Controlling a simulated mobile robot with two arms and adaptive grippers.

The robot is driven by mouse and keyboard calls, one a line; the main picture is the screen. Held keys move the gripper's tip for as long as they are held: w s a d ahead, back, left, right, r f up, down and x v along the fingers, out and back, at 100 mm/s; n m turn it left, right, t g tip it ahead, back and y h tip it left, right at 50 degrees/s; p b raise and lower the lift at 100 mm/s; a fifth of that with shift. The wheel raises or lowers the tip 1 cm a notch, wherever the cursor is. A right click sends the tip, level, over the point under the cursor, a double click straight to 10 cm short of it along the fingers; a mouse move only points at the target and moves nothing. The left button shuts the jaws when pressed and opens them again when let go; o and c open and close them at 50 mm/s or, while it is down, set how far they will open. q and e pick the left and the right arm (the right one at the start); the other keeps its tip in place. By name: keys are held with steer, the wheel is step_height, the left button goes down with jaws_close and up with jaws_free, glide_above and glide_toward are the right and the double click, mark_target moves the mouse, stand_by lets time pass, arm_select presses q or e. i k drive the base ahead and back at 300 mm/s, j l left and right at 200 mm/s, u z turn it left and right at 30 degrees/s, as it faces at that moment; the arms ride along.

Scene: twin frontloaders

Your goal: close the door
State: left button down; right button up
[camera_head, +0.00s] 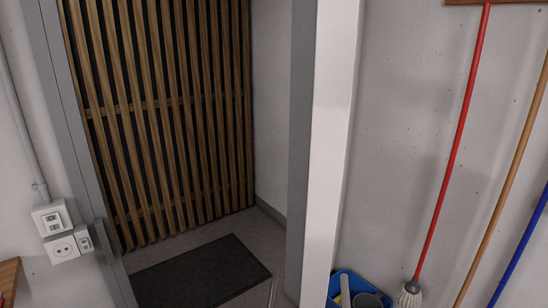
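A doorway with a grey frame (66,120) stands open at the left and middle of the head view. A tall white panel (333,140) stands at the right side of the opening. It looks like the door, swung open and seen nearly edge-on, but I cannot tell for certain. No handle shows on it, and its lower end runs out of the picture. Neither of my grippers is in view.
Beyond the opening are a wooden slat screen (165,110) and a dark mat (200,275). At right, a red-handled mop (455,150) and other poles stand by the wall, near a blue bucket (356,285). Sockets (62,247) and a wooden edge (9,280) are at left.

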mark_target(337, 25)
steer(key=k+l, duration=0.1)
steer(key=l, duration=0.2)
steer(key=k+l, duration=0.1)
steer(key=l, duration=0.2)
steer(key=k+l, duration=0.15)
steer(key=l, duration=0.2)
steer(key=k+l, duration=0.1)
steer(key=l, duration=0.2)
